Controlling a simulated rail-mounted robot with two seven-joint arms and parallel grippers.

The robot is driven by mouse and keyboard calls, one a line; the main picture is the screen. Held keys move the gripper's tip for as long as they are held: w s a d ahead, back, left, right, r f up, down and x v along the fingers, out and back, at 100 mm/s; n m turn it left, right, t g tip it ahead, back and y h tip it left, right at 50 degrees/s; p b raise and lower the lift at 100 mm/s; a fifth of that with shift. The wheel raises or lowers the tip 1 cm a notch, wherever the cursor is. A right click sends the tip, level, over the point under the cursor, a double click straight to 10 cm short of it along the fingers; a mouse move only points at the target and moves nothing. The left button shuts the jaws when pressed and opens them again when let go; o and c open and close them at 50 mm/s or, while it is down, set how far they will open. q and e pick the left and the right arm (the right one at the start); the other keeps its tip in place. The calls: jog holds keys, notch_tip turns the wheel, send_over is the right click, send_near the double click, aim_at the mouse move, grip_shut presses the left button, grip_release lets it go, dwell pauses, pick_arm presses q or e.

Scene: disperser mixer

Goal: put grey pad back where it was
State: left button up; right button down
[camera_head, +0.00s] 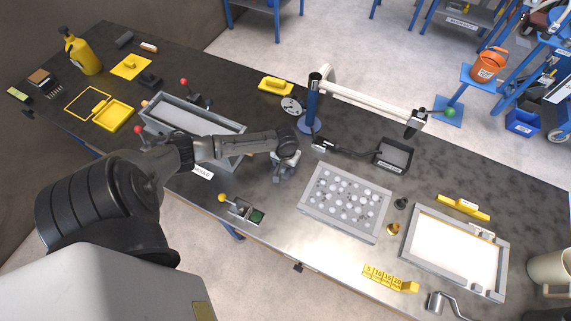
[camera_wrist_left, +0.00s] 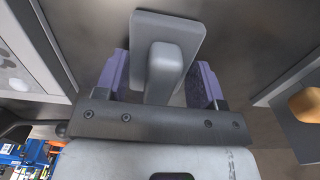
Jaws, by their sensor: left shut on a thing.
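The grey pad (camera_wrist_left: 190,25) is a flat grey plate with a rounded block-shaped handle, seen close up in the left wrist view. My left gripper (camera_wrist_left: 162,78) is shut on its handle, with a purple-grey finger on each side. In the head view my left gripper (camera_head: 285,167) is over the bench, right of the grey trough and left of the grey tray with white discs. The pad is mostly hidden there by the gripper. I cannot tell whether the pad touches the bench. My right gripper is not in view.
The grey trough (camera_head: 235,128) lies partly under my left arm. A blue post (camera_head: 312,100) stands behind the gripper. The disc tray (camera_head: 347,200) lies to the right, and a yellow-knobbed lever device (camera_head: 242,209) stands nearer the front. Bare bench (camera_head: 285,215) lies between them.

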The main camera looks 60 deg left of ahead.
pick_arm(q)
jog(key=shift+f, duration=0.1)
jog(key=o, duration=0.9)
